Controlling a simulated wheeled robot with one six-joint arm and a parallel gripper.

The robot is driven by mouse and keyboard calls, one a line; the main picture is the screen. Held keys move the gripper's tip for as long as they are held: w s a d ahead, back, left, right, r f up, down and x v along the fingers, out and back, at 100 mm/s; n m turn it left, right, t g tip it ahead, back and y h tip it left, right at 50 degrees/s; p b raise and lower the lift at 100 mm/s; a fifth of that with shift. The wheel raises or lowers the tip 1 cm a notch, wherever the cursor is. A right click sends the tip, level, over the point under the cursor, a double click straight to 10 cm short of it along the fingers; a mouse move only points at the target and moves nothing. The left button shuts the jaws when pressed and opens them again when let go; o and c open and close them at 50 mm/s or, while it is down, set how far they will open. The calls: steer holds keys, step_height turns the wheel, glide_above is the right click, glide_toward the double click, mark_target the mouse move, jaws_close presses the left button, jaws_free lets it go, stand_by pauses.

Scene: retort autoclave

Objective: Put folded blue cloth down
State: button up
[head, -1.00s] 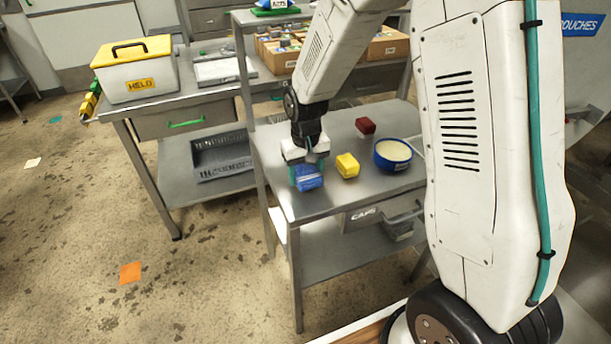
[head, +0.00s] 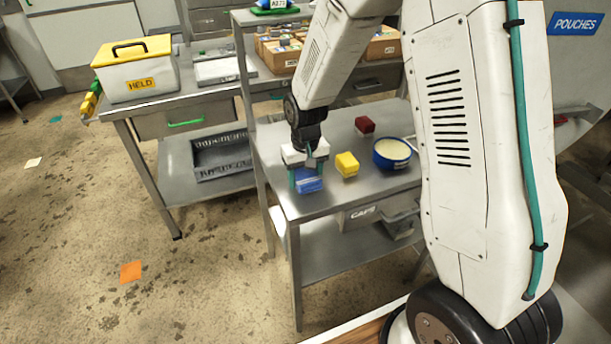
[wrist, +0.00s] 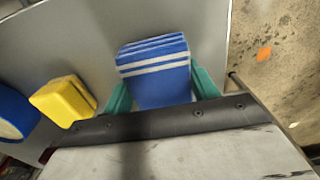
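The folded blue cloth (head: 309,184) has white stripes along its folded edge. It is at the front left corner of the steel table top (head: 350,193). In the wrist view the cloth (wrist: 160,78) fills the space between the two teal fingers of my gripper (wrist: 162,92), one finger along each side. In the head view my gripper (head: 306,178) points down with its fingers around the cloth, close over the table top. Whether the cloth's underside touches the table cannot be told.
A blue round tub (head: 392,155) and a dark red block (head: 365,125) are further off. The table's front edge is close to the cloth.

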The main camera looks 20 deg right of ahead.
mark_target(305, 173)
steer(key=shift+o, duration=0.3)
steer(key=shift+s, duration=0.1)
step_height(305, 173, up, 12)
steer(key=s+d+r, duration=0.2)
steer(key=s+r, duration=1)
steer(key=s, duration=0.3)
steer(key=s+d+t, duration=0.1)
steer(key=s, duration=1.3)
steer(key=shift+r, duration=0.45)
steer(key=shift+o, duration=0.6)
steer(key=shift+s, duration=0.1)
